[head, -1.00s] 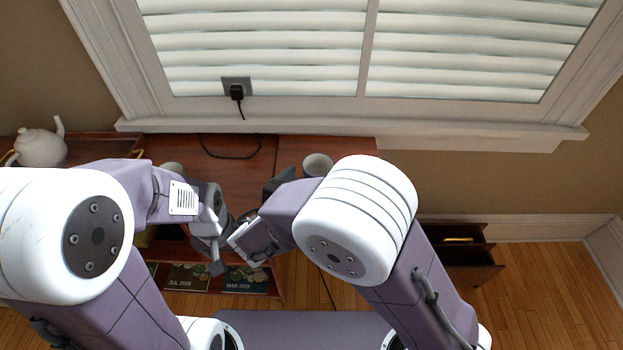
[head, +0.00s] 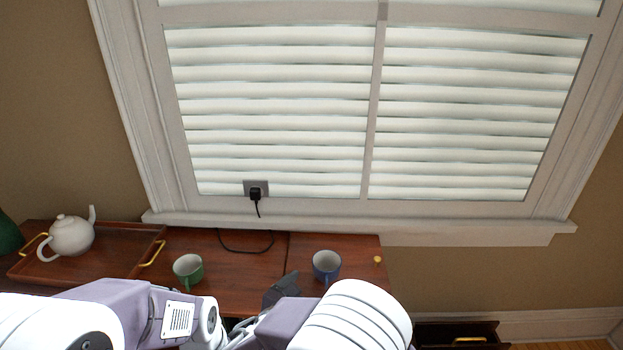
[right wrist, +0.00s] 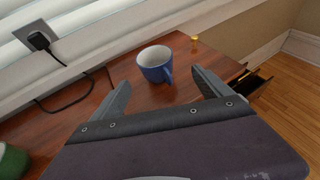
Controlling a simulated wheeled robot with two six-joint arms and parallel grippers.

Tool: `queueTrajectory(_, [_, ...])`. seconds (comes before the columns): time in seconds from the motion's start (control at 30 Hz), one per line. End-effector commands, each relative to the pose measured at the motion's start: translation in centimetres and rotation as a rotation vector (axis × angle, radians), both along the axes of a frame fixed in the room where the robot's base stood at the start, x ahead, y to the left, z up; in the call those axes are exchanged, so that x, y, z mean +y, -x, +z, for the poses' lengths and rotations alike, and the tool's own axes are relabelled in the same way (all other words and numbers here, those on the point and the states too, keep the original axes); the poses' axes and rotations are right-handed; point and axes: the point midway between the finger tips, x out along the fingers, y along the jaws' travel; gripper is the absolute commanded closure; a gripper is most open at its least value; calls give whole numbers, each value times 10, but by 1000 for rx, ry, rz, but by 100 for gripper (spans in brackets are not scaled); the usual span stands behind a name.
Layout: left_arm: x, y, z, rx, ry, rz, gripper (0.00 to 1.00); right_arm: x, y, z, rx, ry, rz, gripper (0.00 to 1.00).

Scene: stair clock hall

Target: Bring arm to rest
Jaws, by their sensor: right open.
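My right gripper (head: 283,290) shows one dark finger above the wooden desk, left of a blue mug (head: 326,264). In the right wrist view my right gripper (right wrist: 163,90) has its two fingers spread wide with nothing between them. The blue mug (right wrist: 156,64) stands upright on the desk beyond the fingers and apart from them. My left arm comes in from the left, its wrist (head: 180,316) near the bottom edge. Its fingers are not clear there.
A green mug (head: 188,268) stands on the wooden desk (head: 240,290). A white teapot (head: 72,236) sits on a wooden tray (head: 120,232) at the left. A black plug (head: 255,194) and cord are behind. An open drawer (head: 460,334) is at lower right.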

Motion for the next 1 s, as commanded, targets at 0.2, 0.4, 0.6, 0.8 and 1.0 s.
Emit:
queueTrajectory(0.2, [0,0,0,0,0,0,18,-158,-22,33,-27,-105,-413,12])
queueTrajectory(0.4, [0,0,0,0,0,0,18,-277,81,-9,46,-492,-1039,12])
queueTrajectory(0.6, [0,0,0,0,0,0,18,-259,168,-58,-53,-1059,-1662,12])
queueTrajectory(0.8, [0,0,0,0,0,0,18,-196,179,-83,-245,-1512,-2111,12])
queueTrajectory(1.0, [0,0,62,-1,0,0,18,-183,161,-21,-380,-1675,-2237,12])
